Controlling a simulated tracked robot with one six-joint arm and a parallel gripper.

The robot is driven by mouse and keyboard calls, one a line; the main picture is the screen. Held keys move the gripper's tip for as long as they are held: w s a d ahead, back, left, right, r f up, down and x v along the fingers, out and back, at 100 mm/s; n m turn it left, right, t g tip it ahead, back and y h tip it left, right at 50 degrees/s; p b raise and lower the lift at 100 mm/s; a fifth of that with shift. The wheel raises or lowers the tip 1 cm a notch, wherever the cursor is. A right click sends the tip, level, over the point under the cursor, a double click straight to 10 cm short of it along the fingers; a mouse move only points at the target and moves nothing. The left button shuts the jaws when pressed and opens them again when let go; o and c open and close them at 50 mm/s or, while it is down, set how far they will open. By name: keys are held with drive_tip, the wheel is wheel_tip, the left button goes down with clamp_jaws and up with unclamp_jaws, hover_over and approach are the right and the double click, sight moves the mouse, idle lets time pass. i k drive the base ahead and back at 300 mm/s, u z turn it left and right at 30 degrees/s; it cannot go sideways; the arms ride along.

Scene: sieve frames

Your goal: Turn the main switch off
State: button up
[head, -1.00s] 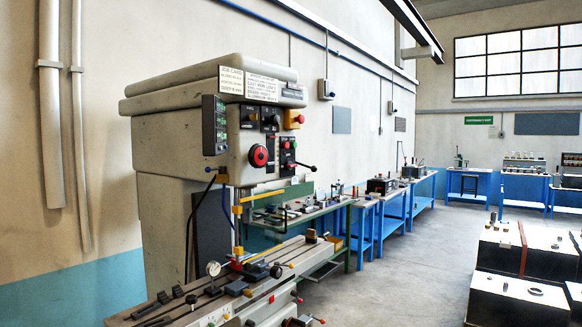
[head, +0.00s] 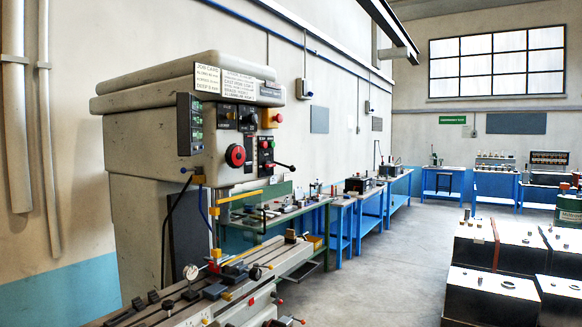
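A large grey-beige milling machine (head: 130,140) stands at the left in the head view. A round red rotary knob (head: 236,156) on a dark plate sits on its front face; it may be the main switch, but its label is too small to read. Small black switches (head: 229,115) are above it. A red mushroom button on a yellow box (head: 278,118) is at the upper right. A panel with red and green buttons (head: 266,151) and a black-knobbed lever (head: 285,167) are right of the knob. My gripper is out of view.
The machine's long table (head: 245,275) juts out at the front, with a dial gauge (head: 190,272) and tools. Blue workbenches (head: 368,226) line the wall. Grey floor (head: 375,285) is clear between.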

sight(267, 166)
drive_tip(key=z, duration=0.1)
drive_tip(key=i, duration=2.35)
drive_tip(key=u, duration=1.8)
